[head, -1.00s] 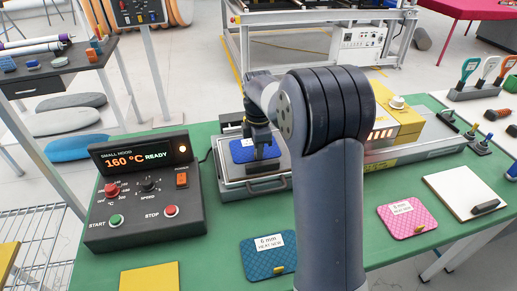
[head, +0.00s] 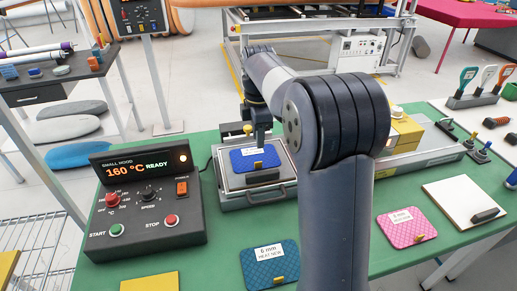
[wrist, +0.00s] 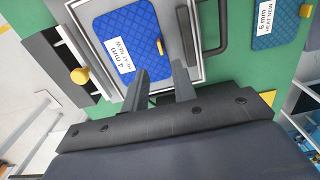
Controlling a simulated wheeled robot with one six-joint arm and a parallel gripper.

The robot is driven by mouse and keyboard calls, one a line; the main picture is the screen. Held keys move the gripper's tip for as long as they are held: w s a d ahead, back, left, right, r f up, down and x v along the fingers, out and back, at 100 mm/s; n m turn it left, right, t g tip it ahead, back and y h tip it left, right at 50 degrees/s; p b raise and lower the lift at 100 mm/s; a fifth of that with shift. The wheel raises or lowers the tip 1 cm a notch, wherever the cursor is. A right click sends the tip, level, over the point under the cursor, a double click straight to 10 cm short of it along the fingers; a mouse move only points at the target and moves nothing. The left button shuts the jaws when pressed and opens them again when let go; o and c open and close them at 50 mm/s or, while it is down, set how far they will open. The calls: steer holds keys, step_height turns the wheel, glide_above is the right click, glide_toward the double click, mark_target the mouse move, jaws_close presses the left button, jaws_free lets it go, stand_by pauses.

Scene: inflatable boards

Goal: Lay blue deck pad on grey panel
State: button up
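The blue deck pad (head: 243,163), with a white label and a yellow tab, lies on the grey panel (head: 229,183) in a metal tray-like frame. In the wrist view the pad (wrist: 112,24) reads "4 mm". It looks flat, with a grey margin of panel (wrist: 88,12) around it. My gripper (head: 262,146) is above the pad's far right part. The pad's lower corner is partly hidden by a finger.
A dark bar (head: 262,176) lies on the near side of the panel, before the frame's handle (head: 272,193). The control box (head: 146,205) stands left, reading 160 °C READY. A teal 6 mm pad (head: 258,275) and a pink pad (head: 405,232) lie on the green table.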

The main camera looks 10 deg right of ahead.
steer(key=shift+r, duration=1.75)
